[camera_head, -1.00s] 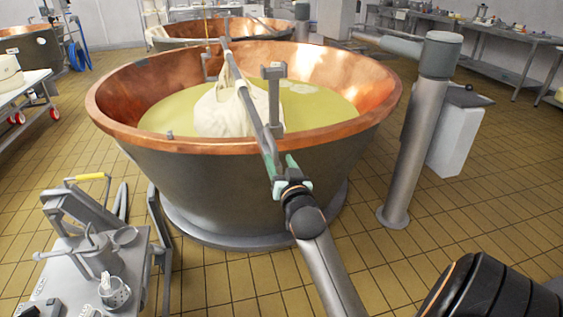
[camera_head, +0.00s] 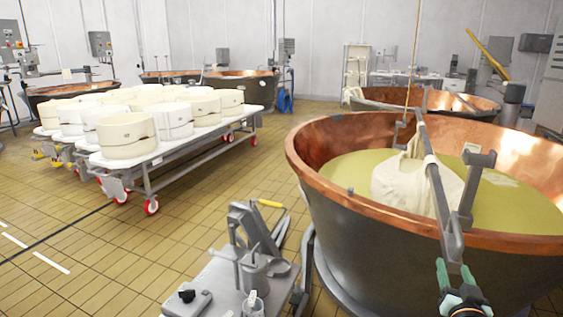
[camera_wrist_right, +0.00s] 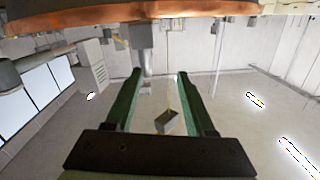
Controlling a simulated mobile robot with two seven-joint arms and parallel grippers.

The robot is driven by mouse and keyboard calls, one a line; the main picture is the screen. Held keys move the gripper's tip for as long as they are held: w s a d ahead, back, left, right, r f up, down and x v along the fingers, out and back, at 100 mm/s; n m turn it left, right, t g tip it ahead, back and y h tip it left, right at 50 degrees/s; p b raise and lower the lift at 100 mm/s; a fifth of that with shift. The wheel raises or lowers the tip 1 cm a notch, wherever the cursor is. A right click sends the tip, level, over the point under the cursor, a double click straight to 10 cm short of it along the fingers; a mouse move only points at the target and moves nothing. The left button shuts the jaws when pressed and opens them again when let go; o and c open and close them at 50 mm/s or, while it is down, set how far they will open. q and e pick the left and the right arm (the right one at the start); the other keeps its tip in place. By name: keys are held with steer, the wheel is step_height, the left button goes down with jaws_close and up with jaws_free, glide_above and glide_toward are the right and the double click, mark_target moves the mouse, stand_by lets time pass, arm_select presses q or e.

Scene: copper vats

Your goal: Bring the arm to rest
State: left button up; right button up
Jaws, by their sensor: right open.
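My right gripper (camera_head: 457,273) is at the lower right of the head view, at the near rim of the copper vat (camera_head: 345,217). Its two green fingers are apart. In the right wrist view the open fingers (camera_wrist_right: 159,76) have no thing visibly clamped between them; a small grey block (camera_wrist_right: 168,122) shows in the gap, its distance unclear. A grey bar (camera_head: 437,190) crosses the vat and its near end appears close to the fingers; I cannot tell if they touch. A white cloth bundle (camera_head: 410,183) hangs in the yellowish liquid. My left gripper is not in view.
A metal stand with tools (camera_head: 225,285) stands just left of the vat. A wheeled table (camera_head: 185,148) carries several white cheese moulds further left. More vats stand behind. The tiled floor (camera_head: 90,235) at the lower left is clear. The copper rim (camera_wrist_right: 120,15) spans the wrist view's top.

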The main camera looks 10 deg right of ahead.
steer(key=s+a+f+n+g+y, duration=0.1)
steer(key=s+a+f+n+y, duration=0.25)
steer(key=a+f, duration=0.5)
steer(key=s+a+f+n+g+y, duration=0.2)
steer(key=s+a+f+n+y, duration=0.15)
steer(key=a+f, duration=0.5)
steer(key=s+a+f+n+g+y, duration=0.2)
steer(key=s+a+f+g+y, duration=0.15)
steer(key=s+a+f, duration=0.7)
arm_select(q)
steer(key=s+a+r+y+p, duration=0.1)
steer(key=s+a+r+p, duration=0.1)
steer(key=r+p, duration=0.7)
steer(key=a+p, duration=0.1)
steer(key=p, duration=0.2)
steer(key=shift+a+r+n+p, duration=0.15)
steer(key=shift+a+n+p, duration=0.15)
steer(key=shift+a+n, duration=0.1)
arm_select(e)
steer(key=s+d+r, duration=0.1)
steer(key=s+r, duration=0.4)
steer(key=r, duration=0.5)
steer(key=shift+r, duration=0.2)
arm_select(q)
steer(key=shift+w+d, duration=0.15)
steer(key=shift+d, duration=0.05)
arm_select(e)
steer(key=shift+d, duration=0.15)
